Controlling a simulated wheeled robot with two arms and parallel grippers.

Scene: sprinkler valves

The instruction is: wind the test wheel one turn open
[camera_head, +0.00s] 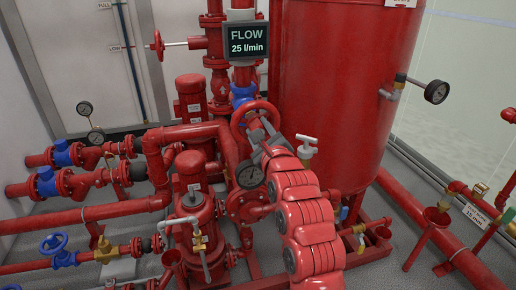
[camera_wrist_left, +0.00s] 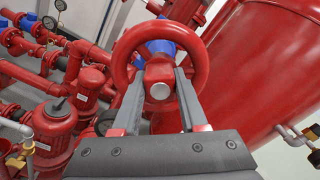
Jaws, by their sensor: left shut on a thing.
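The test wheel, a red handwheel (camera_head: 238,118), stands at the middle of the pipework, below the flow display. It fills the upper middle of the left wrist view (camera_wrist_left: 118,62), with a round grey nut (camera_wrist_left: 159,91) at its red hub. My left gripper (camera_head: 262,134) is at the wheel. In the left wrist view its two grey fingers (camera_wrist_left: 160,85) lie on either side of the hub, inside the rim, shut on the wheel. The display (camera_head: 247,42) reads FLOW 25 l/min. My right gripper is in neither view.
A large red tank (camera_head: 335,90) stands close on the right, with a gauge (camera_head: 436,92) sticking out. Red pumps (camera_head: 192,185) and pipes crowd the left. Another red handwheel (camera_head: 158,45) and a blue one (camera_head: 54,243) are at the left. A white-handled valve (camera_head: 306,140) is just right of my gripper.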

